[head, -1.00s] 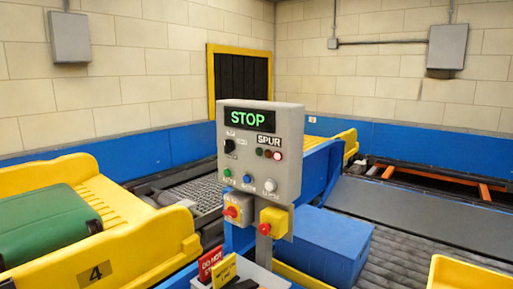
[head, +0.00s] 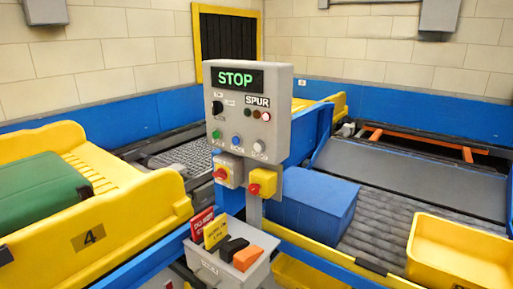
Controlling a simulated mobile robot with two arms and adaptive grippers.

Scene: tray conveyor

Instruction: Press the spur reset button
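A grey control panel (head: 285,105) stands on a post in the middle of the head view. Its display (head: 233,77) reads STOP in green. A SPUR label (head: 257,101) sits above a row of small lamps, the rightmost (head: 266,116) reddish. A black selector knob (head: 217,107) is at the left. Below are a green button (head: 217,133), a blue button (head: 236,139) and a white button (head: 258,147). Their labels are too small to read, so I cannot tell which is spur reset. Neither of my grippers is in view.
Two red knobs, one on a grey box (head: 221,174) and one on a yellow box (head: 255,188), hang under the panel. A grey bin (head: 213,268) holds signs and black and orange items. A green case (head: 40,193), blue box (head: 315,205) and yellow tray (head: 425,245) lie around.

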